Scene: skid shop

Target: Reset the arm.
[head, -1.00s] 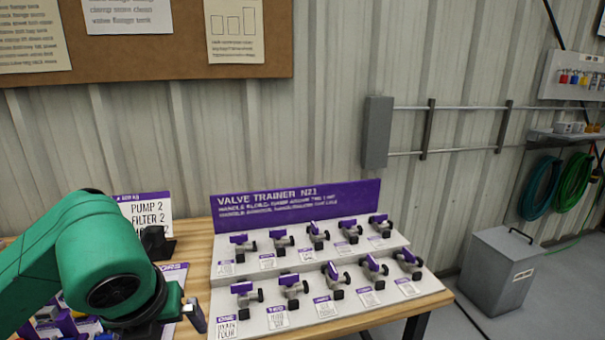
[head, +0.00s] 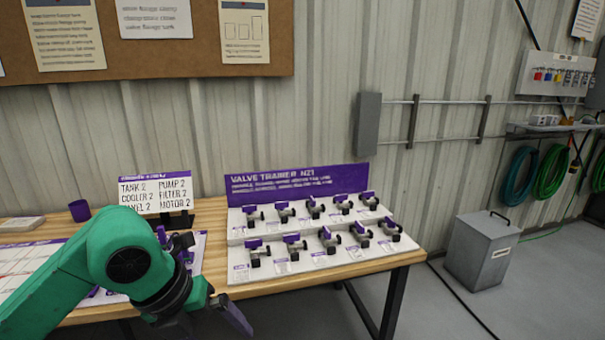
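My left arm (head: 125,260), green with a dark wrist, comes in from the lower left, in front of the wooden workbench. My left gripper (head: 228,312) is low in the view near the bench's front edge. One greyish-purple finger points down and right; the other finger is not clear, so its opening cannot be told. No held object shows. My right arm and gripper are not in view.
The workbench (head: 215,215) carries a valve trainer (head: 298,182) with two rows of purple-handled valves, a label sign (head: 155,193) and a purple cup (head: 79,210). A grey metal bin (head: 482,250) stands on the floor at right.

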